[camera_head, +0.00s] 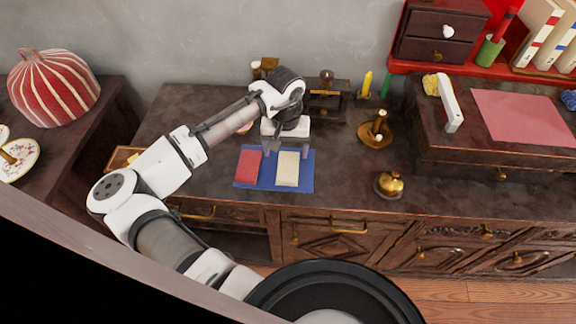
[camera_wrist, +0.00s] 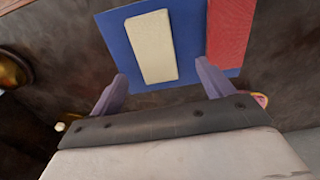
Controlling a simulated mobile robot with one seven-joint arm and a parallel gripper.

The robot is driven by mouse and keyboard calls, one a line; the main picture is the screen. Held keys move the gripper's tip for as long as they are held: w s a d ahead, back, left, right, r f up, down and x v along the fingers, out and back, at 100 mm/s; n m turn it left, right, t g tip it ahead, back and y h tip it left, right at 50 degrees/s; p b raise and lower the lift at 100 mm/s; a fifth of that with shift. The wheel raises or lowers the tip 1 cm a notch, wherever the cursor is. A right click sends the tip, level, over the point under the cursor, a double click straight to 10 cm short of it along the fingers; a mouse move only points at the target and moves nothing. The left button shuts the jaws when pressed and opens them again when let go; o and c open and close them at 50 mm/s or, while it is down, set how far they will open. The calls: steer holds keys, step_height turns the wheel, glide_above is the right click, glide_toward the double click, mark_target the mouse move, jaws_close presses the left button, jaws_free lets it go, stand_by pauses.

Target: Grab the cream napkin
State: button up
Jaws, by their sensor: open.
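The cream napkin (camera_head: 288,169) lies flat on a blue mat (camera_head: 266,183) on the dark wooden cabinet top. A red napkin (camera_head: 249,167) lies beside it on the left of the mat. My gripper (camera_head: 288,149) is above the mat's back edge, near the far end of the cream napkin. In the wrist view the cream napkin (camera_wrist: 151,47) lies beyond the fingertips, and the red napkin (camera_wrist: 229,32) is to its right. The two purple-grey fingers (camera_wrist: 160,78) are spread with nothing between them.
A brass bell-like object (camera_head: 389,184) and a brass candle holder (camera_head: 375,133) stand to the right of the mat. A dark wooden box (camera_head: 480,150) fills the right side. A small dark rack (camera_head: 328,101) is behind my gripper.

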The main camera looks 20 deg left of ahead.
steer(key=shift+d+f+p, duration=0.2)
steer(key=shift+f+p, duration=0.15)
steer(key=shift+f, duration=1)
steer(key=shift+d+f+p, duration=0.15)
steer(key=shift+f+p, duration=0.2)
steer(key=shift+f, duration=0.95)
steer(key=c, duration=1.1)
steer(key=shift+r, duration=0.1)
